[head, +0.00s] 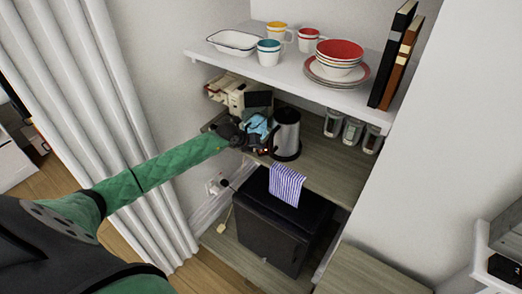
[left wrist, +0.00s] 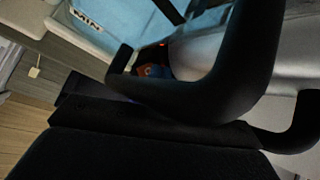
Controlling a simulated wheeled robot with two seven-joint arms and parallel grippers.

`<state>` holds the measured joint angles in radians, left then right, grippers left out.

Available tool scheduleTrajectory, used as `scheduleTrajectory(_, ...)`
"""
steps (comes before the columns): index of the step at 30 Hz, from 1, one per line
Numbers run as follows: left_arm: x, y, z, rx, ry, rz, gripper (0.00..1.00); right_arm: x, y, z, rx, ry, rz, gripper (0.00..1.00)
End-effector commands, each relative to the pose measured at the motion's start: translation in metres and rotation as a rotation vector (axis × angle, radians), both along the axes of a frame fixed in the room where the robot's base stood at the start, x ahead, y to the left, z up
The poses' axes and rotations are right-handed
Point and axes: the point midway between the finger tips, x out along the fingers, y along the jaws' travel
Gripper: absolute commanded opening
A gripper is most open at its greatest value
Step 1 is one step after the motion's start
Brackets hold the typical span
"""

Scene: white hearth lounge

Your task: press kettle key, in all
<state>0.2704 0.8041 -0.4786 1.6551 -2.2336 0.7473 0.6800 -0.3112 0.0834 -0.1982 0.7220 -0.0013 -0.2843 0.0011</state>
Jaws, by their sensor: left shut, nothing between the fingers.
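A steel kettle (head: 288,132) with a dark base stands on the wooden shelf under the white one. My left gripper (head: 262,146) is shut and empty, close against the kettle's left side. A small red light (left wrist: 163,44) shows near the loop. I cannot make out the key or tell whether the fingers touch it. My right gripper is not in view.
A cream machine (head: 232,94) stands left of the kettle. Glass jars (head: 352,131) stand to the right. A striped cloth (head: 287,184) hangs over the shelf's front edge. The white shelf (head: 290,68) above holds cups, bowls and books. A black cabinet (head: 268,232) stands below.

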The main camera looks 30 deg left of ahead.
Motion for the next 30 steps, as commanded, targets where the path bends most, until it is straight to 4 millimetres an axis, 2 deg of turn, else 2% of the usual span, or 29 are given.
scheduleTrajectory(4, 0.000, 0.000, 0.009, 0.000, 0.000, 0.000, 0.00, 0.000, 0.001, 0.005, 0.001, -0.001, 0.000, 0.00)
scheduleTrajectory(17, 0.000, 0.000, 0.011, 0.000, 0.000, 0.000, 0.00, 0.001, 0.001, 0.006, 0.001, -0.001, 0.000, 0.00)
scheduleTrajectory(30, 0.000, 0.000, 0.043, 0.001, -0.001, 0.000, 0.00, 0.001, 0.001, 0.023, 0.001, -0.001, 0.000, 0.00)
